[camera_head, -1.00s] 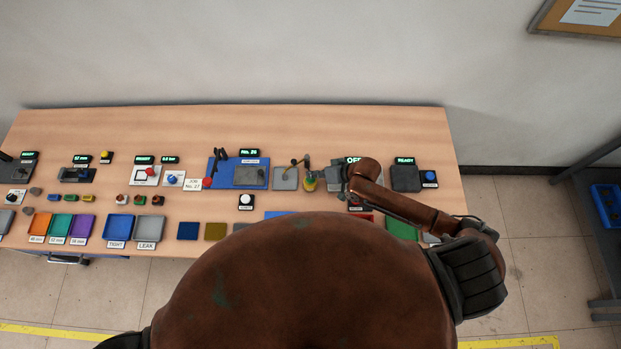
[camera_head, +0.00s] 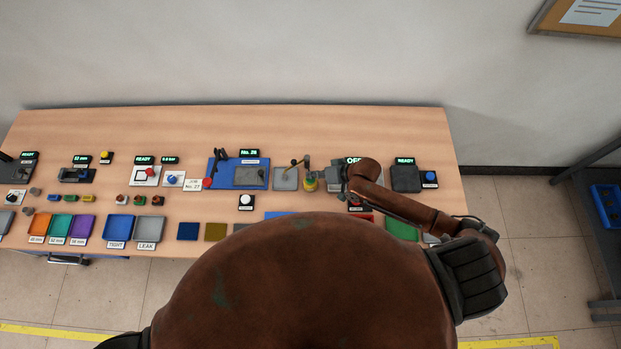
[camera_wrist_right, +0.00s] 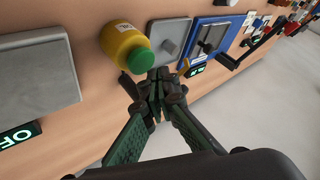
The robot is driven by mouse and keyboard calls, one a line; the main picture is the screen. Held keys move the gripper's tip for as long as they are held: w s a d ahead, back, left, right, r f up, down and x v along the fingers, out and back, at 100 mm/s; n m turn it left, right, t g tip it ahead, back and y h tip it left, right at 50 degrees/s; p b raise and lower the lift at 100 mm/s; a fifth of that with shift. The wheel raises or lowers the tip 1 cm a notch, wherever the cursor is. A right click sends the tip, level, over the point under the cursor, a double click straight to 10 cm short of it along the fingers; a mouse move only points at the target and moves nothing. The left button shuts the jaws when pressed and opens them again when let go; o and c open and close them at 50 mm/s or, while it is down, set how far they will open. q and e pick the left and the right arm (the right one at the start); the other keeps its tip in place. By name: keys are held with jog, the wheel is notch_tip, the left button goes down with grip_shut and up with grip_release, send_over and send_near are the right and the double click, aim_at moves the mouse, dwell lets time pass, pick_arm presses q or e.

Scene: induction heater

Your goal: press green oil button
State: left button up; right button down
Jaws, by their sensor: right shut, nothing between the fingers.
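The yellow oil bottle (camera_head: 310,186) stands on the bench just left of my right gripper. In the right wrist view the bottle (camera_wrist_right: 119,40) has a white label and a round green button (camera_wrist_right: 140,61) on its end. My right gripper (camera_head: 322,174) is shut and empty. In the right wrist view its closed fingertips (camera_wrist_right: 158,78) are right beside the green button; I cannot tell whether they touch it. My left gripper is not in view.
A grey plate with a lever (camera_head: 286,179) is left of the bottle, beside the blue machine base (camera_head: 221,172). A dark grey block (camera_head: 405,179) and a blue button (camera_head: 430,176) stand to the right. Coloured trays line the front edge.

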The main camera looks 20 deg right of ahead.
aim_at(312, 180)
jog(key=shift+f, duration=0.1)
jog(key=shift+f, duration=0.35)
jog(key=shift+f, duration=0.5)
dwell(0.6)
dwell(0.4)
jog(key=shift+r+p, duration=0.9)
jog(key=shift+r, duration=0.05)
jog(key=shift+r, duration=0.1)
notch_tip(312, 180, up, 5)
jog(key=p, duration=0.5)
